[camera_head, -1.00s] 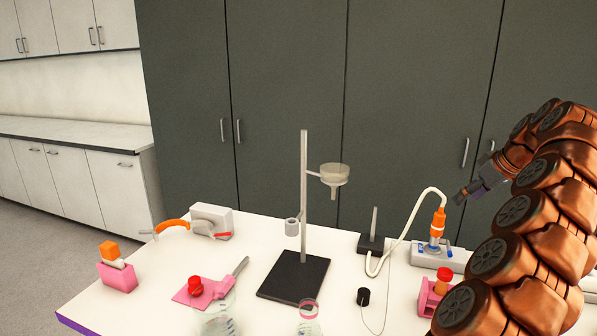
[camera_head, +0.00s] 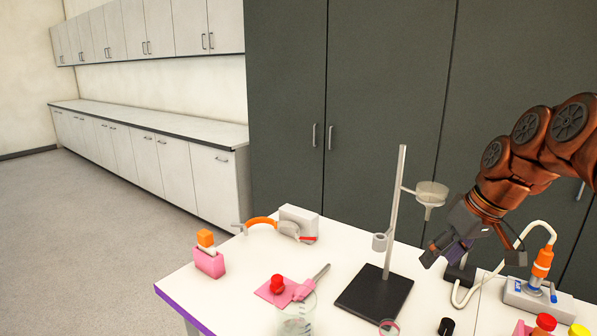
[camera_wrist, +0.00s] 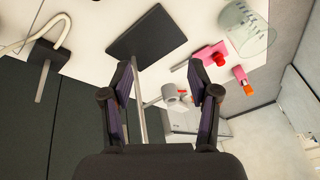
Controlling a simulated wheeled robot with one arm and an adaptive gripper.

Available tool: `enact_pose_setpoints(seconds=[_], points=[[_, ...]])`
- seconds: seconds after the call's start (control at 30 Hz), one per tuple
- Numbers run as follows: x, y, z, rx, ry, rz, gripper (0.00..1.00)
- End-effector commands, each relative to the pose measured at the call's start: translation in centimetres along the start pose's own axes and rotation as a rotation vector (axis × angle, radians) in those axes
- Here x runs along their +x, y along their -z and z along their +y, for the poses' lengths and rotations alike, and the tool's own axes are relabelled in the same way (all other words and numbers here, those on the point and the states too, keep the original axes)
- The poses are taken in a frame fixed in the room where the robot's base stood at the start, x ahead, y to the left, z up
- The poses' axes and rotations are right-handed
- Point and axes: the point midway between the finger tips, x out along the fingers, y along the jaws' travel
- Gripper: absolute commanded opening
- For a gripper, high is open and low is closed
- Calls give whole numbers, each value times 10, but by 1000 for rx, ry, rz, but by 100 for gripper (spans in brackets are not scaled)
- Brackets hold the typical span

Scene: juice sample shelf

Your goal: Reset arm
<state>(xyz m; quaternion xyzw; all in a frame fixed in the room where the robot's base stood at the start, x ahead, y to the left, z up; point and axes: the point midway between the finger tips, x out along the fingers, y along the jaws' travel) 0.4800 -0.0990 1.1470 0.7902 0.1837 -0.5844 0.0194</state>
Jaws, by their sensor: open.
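My copper-coloured arm (camera_head: 510,175) reaches in from the right of the head view, above the right part of the table. My gripper (camera_head: 440,255) hangs over the table just right of the stand's rod in that picture. In the wrist view my gripper (camera_wrist: 165,85) has its two dark fingers wide apart, with nothing held between them.
The white table (camera_head: 220,300) carries a stand with a black base (camera_head: 374,297) and a funnel (camera_head: 431,192), a glass beaker (camera_head: 297,318), a pink holder (camera_head: 209,262) and an orange-tipped probe (camera_head: 542,262). Dark cabinets (camera_head: 385,90) stand behind. Open floor (camera_head: 90,230) lies left.

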Motion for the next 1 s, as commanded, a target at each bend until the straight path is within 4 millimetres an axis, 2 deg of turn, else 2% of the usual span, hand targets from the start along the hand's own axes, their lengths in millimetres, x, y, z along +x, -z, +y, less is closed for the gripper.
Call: enact_pose_setpoints(seconds=[0.03, 0.2, 0.37, 0.5, 0.8, 1.0], points=[[5, -10, -19, -3, 3, -29, 60], [26, -48, -68, 18, -11, -118, 60], [45, -94, -104, 55, -38, -205, 60], [61, -141, -126, 102, -73, -277, 60], [87, -245, -151, 236, -166, -405, 60], [95, -283, -155, 297, -206, -445, 60]])
